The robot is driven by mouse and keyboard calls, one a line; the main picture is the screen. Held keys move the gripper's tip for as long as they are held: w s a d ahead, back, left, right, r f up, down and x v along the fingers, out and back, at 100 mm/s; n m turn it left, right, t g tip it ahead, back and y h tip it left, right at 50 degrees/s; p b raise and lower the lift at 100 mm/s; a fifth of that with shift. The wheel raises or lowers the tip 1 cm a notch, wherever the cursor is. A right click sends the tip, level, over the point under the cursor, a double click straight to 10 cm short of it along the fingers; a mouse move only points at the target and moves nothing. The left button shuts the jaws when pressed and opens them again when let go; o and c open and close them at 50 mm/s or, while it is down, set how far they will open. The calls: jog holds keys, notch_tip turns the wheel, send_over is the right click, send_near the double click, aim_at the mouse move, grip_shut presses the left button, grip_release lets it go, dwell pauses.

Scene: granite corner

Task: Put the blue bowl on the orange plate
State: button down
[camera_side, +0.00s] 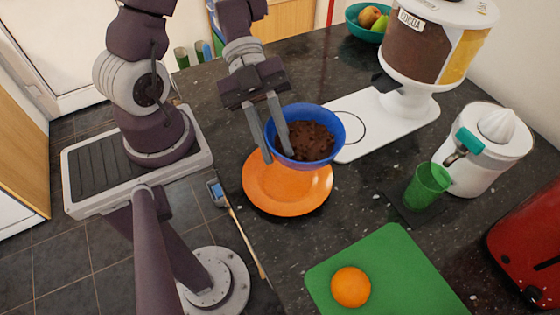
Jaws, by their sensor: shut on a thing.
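The blue bowl (335,157) holds brown, crumbly contents that look like cocoa cereal. My gripper (277,156) is shut on the left part of the bowl's rim, with one finger inside the bowl and one outside. The orange plate (277,200) lies on the dark counter. The bowl overlaps the plate's upper right part in this view. I cannot tell for certain whether the bowl's base touches the plate. The bowl looks about level.
A cocoa dispenser (417,55) on a white base stands behind the bowl. A green cup (427,186) and white juicer (490,150) are at right. An orange (350,287) sits on a green board (395,262) in front. A fruit bowl (367,30) stands at the back.

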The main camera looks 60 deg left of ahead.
notch_tip(320, 180, down, 5)
jog(key=shift+f, duration=0.1)
jog(key=shift+f, duration=0.1)
jog(key=c, duration=1.3)
grip_release()
jog(key=shift+o, duration=0.2)
